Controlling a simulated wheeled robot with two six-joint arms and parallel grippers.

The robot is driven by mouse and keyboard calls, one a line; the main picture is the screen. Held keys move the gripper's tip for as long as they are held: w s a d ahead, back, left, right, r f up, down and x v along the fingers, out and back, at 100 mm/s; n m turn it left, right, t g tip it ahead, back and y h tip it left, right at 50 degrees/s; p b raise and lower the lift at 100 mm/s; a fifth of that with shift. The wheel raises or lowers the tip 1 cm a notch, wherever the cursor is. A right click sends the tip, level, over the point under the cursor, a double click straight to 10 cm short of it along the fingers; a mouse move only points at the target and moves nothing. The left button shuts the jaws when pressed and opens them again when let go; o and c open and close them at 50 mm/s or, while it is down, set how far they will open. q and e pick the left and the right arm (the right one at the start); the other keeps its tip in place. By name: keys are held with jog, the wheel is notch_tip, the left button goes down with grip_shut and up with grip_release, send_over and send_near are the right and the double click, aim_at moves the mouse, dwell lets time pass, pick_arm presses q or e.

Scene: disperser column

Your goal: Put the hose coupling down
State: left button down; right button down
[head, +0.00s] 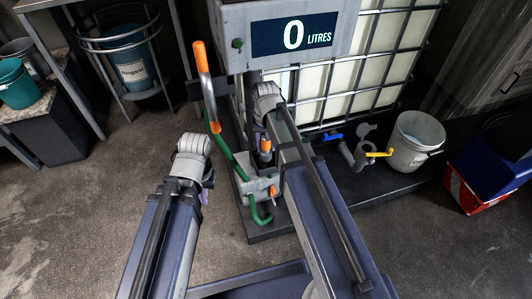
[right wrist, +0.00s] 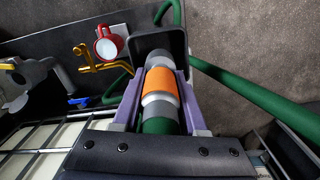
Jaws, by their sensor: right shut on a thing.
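The hose coupling (right wrist: 160,90) is a grey cylinder with an orange band and a green hose end. In the right wrist view it lies between the purple fingers of my right gripper (right wrist: 156,95), which is shut on it. Its far grey end overlaps a dark square-edged holder (right wrist: 178,42); I cannot tell how deep it sits. In the head view, the coupling's orange part (head: 265,146) shows beside my right arm, above a grey block (head: 262,187). My left gripper (head: 204,192) is left of the column, apart from the coupling; its fingers are mostly hidden.
The column's display (head: 293,36) reads 0 LITRES. A caged tank (head: 350,78), a yellow valve handle (head: 378,154) and a white bucket (head: 414,142) are to the right.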

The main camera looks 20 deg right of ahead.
aim_at(266, 152)
notch_tip(266, 152, down, 4)
jog(key=b, duration=0.3)
jog(key=shift+r, duration=0.35)
jog(key=shift+c, duration=2.2)
grip_release()
notch_tip(266, 152, up, 8)
jog(key=p, duration=0.7)
jog(key=shift+f+p, duration=0.2)
jog(key=shift+p, duration=0.1)
jog(key=shift+f, duration=0.1)
